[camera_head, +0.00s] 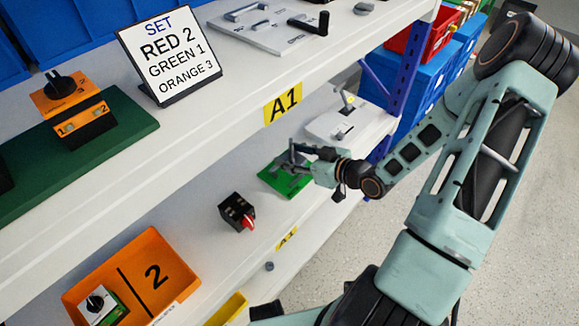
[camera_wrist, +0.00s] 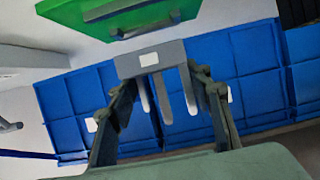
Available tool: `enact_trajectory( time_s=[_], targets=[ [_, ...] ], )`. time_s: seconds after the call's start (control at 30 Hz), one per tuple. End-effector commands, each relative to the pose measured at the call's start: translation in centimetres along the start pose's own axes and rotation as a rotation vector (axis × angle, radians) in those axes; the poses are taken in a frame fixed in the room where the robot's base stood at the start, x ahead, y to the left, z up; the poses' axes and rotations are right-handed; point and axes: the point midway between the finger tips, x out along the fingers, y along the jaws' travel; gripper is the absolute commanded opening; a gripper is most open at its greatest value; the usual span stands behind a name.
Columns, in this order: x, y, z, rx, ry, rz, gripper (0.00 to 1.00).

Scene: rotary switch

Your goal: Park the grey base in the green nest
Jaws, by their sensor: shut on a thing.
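The green nest (camera_head: 289,188) lies on the lower white shelf in the head view. Its green edge (camera_wrist: 65,18), with a dark recess, also shows at the top of the wrist view. My gripper (camera_head: 303,153) is over the nest. In the wrist view my gripper (camera_wrist: 165,88) has its two fingers on either side of a grey base (camera_wrist: 170,54) with a small white label and prongs pointing toward the camera. The grey base is small and partly hidden in the head view; whether it touches the nest cannot be told.
A black switch with a red knob (camera_head: 238,213) stands left of the nest. A white plate device (camera_head: 335,122) lies behind it. The upper shelf edge with the A1 label (camera_head: 283,101) runs above. An orange bin (camera_head: 140,272) is at lower left; blue bins (camera_wrist: 262,75) are beyond.

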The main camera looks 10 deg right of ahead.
Motion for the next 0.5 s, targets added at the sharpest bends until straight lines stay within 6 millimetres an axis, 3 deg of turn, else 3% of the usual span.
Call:
enact_trajectory(
  time_s=[0.23, 0.4, 0.5],
  targets=[
    [1.7, 0.3, 1.0, 0.001, 0.002, -0.001, 0.2],
    [2.7, 0.3, 3.5, 0.003, 0.0, 0.0, 0.2],
    [2.8, 0.4, 3.7, 0.0, 0.001, 0.001, 0.2]
  ],
)
